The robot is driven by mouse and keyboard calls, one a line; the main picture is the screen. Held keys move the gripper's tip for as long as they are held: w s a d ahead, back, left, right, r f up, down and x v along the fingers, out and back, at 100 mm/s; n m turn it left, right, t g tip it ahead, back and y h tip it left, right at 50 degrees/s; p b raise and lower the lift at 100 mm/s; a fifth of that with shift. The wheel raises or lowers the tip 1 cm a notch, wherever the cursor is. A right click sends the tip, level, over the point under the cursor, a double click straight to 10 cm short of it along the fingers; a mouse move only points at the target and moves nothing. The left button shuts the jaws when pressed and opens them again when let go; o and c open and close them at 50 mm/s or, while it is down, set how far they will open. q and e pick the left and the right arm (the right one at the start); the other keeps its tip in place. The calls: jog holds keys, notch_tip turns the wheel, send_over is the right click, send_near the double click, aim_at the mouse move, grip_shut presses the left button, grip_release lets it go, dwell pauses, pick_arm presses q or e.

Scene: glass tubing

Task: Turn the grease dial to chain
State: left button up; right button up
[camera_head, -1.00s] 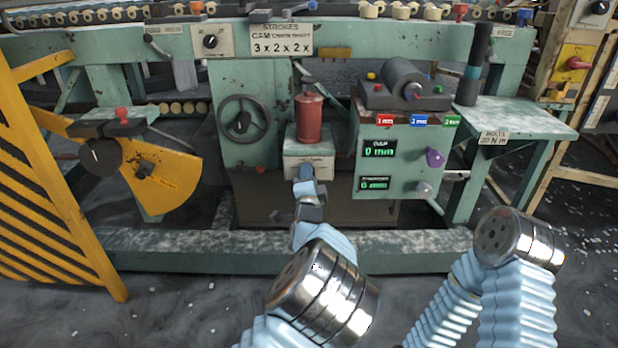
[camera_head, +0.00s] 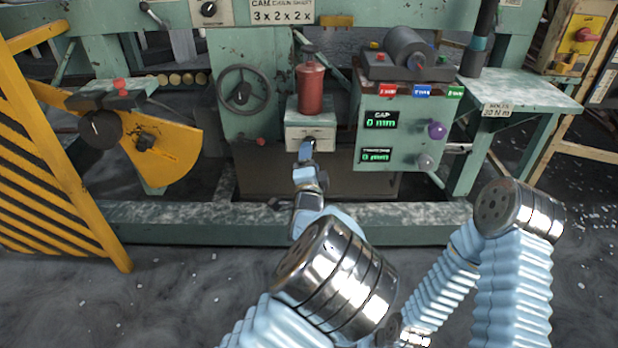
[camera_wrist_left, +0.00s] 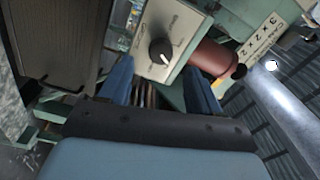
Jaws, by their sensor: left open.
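The grease dial (camera_wrist_left: 161,50) is a round black knob with a white pointer mark, on a pale panel with small printed labels in the left wrist view. The labels are too blurred to read surely. In the head view the panel (camera_head: 324,132) sits under a red cylinder (camera_head: 311,90), and my left gripper hides the dial. My left gripper (camera_head: 307,150) is in front of the panel. In the left wrist view its two blue fingers (camera_wrist_left: 156,70) are open, with the dial ahead between and beyond the tips; contact is not visible. My right gripper is out of view.
A handwheel (camera_head: 244,90) is left of the red cylinder. A green control box (camera_head: 398,150) with displays and a purple knob (camera_head: 437,130) stands close on the right. A yellow striped guard (camera_head: 60,170) is at far left. A low beam (camera_head: 180,220) crosses in front.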

pick_arm(q)
jog(key=s, duration=0.8)
jog(key=shift+s+f, duration=0.2)
jog(key=shift+s, duration=0.1)
jog(key=shift+a, duration=0.1)
